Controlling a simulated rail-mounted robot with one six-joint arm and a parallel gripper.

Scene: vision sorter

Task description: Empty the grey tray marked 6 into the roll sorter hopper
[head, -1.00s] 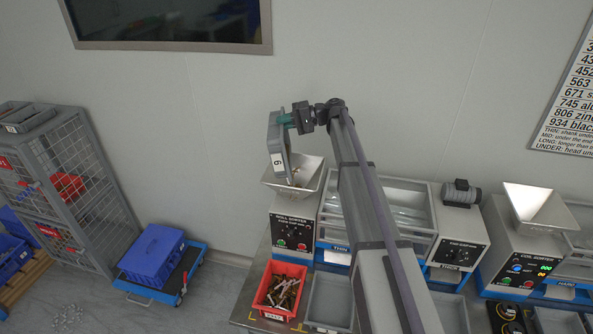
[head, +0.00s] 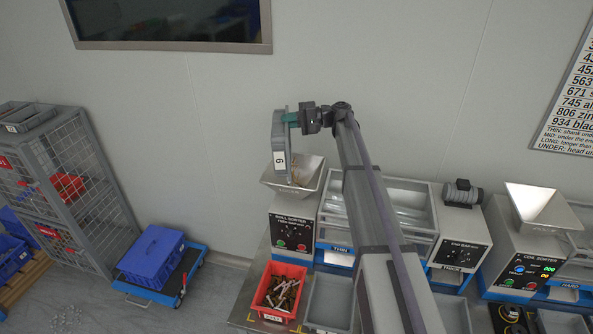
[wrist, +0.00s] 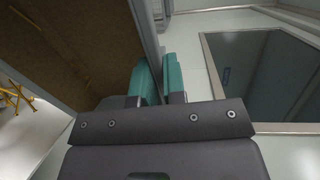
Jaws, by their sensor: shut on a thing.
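The grey tray marked 6 (head: 279,140) is tilted steeply on its side above the roll sorter hopper (head: 308,177), its label facing the camera. My gripper (head: 290,118) is shut on the tray's upper wall. A few small brownish pieces show in the hopper's mouth. The tray hides the hopper's left part.
The roll sorter (head: 293,228) stands below the hopper. A red bin of screws (head: 262,298) sits in front of it. The coil sorter (head: 528,262) stands at the right. A blue crate (head: 152,256) on a trolley and a wire cage (head: 75,190) are at the left.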

